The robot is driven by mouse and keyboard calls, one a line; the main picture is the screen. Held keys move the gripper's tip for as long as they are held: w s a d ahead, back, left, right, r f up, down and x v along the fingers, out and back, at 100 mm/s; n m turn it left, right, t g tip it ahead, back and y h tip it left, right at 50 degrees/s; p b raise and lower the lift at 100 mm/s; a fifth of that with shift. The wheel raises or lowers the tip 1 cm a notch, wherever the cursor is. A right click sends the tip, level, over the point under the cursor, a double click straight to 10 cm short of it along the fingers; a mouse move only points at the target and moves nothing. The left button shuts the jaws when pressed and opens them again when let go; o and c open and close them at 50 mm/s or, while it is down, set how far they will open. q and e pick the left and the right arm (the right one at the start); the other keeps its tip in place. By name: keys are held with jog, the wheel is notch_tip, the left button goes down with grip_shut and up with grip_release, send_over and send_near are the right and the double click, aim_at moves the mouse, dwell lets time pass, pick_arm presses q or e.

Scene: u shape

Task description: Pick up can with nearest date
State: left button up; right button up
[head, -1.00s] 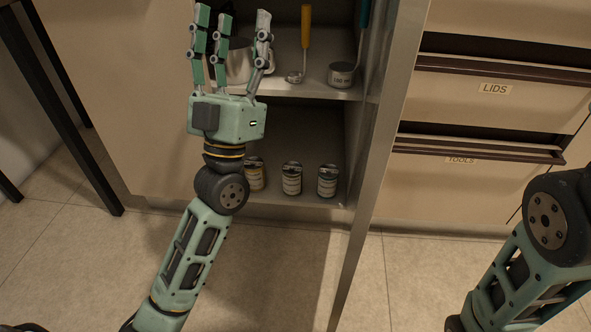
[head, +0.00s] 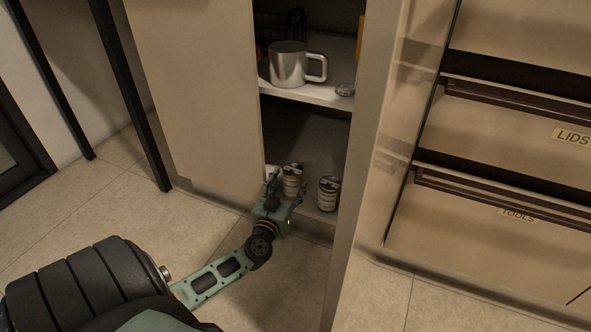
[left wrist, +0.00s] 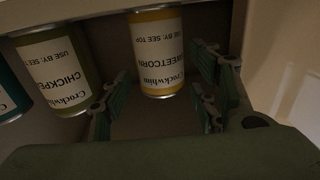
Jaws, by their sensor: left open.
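In the head view, two small labelled cans show on the bottom shelf of the open cabinet: a left can (head: 292,184) and a right can (head: 329,193). My left gripper (head: 286,186) is low at that shelf, in front of the left can and partly covering it. The left wrist view shows a yellow sweetcorn can (left wrist: 158,55), a chickpea can (left wrist: 54,72) and the edge of a teal can (left wrist: 9,95). My left gripper's fingers (left wrist: 160,103) are open and empty, with the sweetcorn can beyond the gap. The labels read "use by: see top"; dates are unreadable.
A metal mug (head: 288,64) stands on the upper shelf (head: 310,92). The cabinet door (head: 205,100) is close on the left, the side panel (head: 362,170) on the right. Drawers marked LIDS (head: 500,125) and TOOLS (head: 470,215) stand further right. The floor in front is clear.

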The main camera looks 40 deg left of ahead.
aim_at(289, 182)
pick_arm(q)
jog(key=b+x, duration=0.2)
jog(key=x, duration=0.1)
jog(key=shift+w+a+f, duration=0.1)
jog(key=shift+w+a, duration=0.05)
jog(key=shift+w, duration=0.05)
jog(key=shift+w+a+b, duration=0.15)
jog(key=shift+w+b, duration=0.15)
jog(key=shift+w, duration=0.05)
jog(key=c, duration=1.3)
